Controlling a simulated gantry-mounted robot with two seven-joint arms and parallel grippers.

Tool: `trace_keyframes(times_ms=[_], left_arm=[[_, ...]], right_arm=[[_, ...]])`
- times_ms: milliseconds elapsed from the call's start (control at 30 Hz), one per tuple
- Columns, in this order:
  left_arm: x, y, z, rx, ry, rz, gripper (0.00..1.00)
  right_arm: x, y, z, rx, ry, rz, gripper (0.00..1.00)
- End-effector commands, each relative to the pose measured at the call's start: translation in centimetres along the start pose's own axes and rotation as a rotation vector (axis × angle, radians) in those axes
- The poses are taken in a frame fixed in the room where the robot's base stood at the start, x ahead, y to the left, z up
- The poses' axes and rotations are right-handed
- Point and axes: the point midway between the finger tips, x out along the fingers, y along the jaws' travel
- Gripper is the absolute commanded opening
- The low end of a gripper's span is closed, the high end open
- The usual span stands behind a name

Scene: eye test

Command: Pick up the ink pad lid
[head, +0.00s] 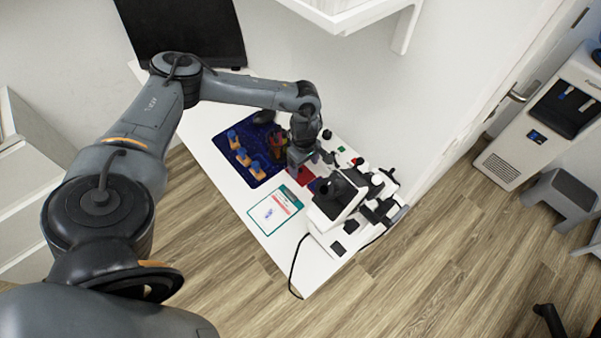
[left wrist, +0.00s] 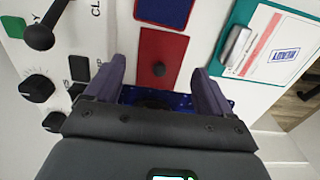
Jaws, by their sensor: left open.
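The ink pad lid looks to be the flat red rectangle with a small dark knob (left wrist: 159,48) in the left wrist view. In the head view a red patch of it (head: 305,177) shows on the white table, partly hidden by my gripper. A dark blue pad (left wrist: 165,11) lies just beyond it, apart from it. My left gripper (head: 300,160) is above the table at the lid. In the left wrist view its two fingers (left wrist: 159,66) are spread, with the knob between them in the picture and nothing held. The height gap to the knob is unclear. My right gripper is not in view.
A teal-edged clipboard (head: 275,209) lies near the front edge. A white and black microscope-like device (head: 338,202) stands at the table's right end. A dark blue mat (head: 232,166) holds several orange and blue stamp-like pieces. A white panel with black knobs (left wrist: 37,88) borders the lid's left.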

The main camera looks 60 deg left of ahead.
Motion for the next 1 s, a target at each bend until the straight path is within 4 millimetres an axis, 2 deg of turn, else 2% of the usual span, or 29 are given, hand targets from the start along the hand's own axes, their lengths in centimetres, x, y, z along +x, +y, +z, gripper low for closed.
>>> trace_keyframes(times_ms=[100,233,567,600,667,867,1000], left_arm=[[1.8,-0.3,-0.2,0.0,0.002,-0.003,0.83],[3.2,-0.2,-0.1,0.001,0.001,-0.002,0.83],[3.9,-0.2,-0.2,0.001,0.001,0.001,0.83],[3.9,-0.2,-0.2,0.001,0.001,0.0,0.81],[3.9,-0.2,-0.2,0.001,0.001,0.0,0.72],[3.9,-0.2,-0.2,0.001,0.001,0.0,0.42],[3.9,-0.2,-0.2,0.001,0.001,0.0,0.4]], right_arm=[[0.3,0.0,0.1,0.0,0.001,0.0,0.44],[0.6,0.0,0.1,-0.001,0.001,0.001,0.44],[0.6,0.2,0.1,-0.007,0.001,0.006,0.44],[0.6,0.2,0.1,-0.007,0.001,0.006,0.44],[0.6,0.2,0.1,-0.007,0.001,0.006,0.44],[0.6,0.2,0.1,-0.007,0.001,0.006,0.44],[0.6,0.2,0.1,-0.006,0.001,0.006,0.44]])
